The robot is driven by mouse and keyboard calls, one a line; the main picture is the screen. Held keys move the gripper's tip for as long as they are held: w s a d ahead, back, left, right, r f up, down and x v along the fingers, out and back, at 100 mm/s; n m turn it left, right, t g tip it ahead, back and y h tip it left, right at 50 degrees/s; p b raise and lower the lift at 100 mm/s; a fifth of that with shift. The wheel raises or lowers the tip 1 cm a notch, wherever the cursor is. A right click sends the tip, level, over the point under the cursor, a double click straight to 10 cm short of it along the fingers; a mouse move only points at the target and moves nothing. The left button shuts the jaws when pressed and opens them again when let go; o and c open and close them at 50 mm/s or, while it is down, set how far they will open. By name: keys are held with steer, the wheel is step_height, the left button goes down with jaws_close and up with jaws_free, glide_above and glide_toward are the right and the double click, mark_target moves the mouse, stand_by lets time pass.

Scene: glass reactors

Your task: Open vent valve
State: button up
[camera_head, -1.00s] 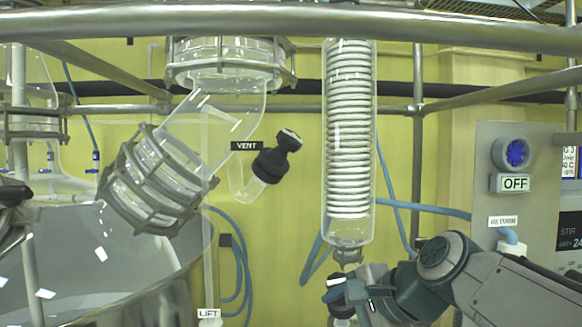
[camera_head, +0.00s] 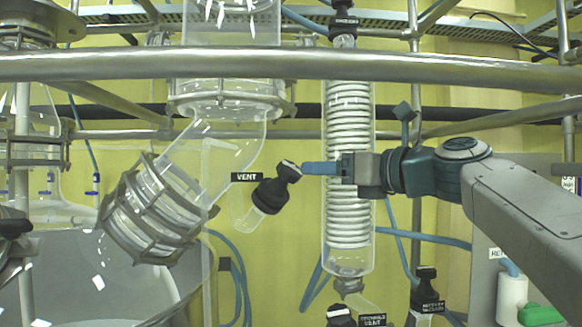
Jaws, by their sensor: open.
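The vent valve (camera_head: 271,190) is a black, tilted knob and body on a short glass side branch, beside a black label reading VENT (camera_head: 245,177). My gripper (camera_head: 308,168) reaches in level from the right, its blue fingers pointing left at the knob's upper end. The fingertips are at or very near the knob's upper right edge in the picture; I cannot tell whether they touch it. The gripper is open, but its fingers overlap in this side-on view, so the gap between them is hidden. The knob is not seen between the fingers.
The coiled glass condenser (camera_head: 348,225) stands upright behind my gripper. A thick metal rail (camera_head: 290,65) crosses above. A clamped glass joint (camera_head: 160,210) lies left of the valve, over a large glass vessel (camera_head: 90,265). More black valve caps (camera_head: 427,285) are below right.

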mark_target(293, 169)
steer(key=p+x, duration=0.1)
steer(key=x, duration=0.8)
steer(key=shift+w+a+p, duration=0.15)
steer(key=shift+a+p, duration=0.05)
steer(key=shift+p, duration=0.1)
steer(key=c, duration=1)
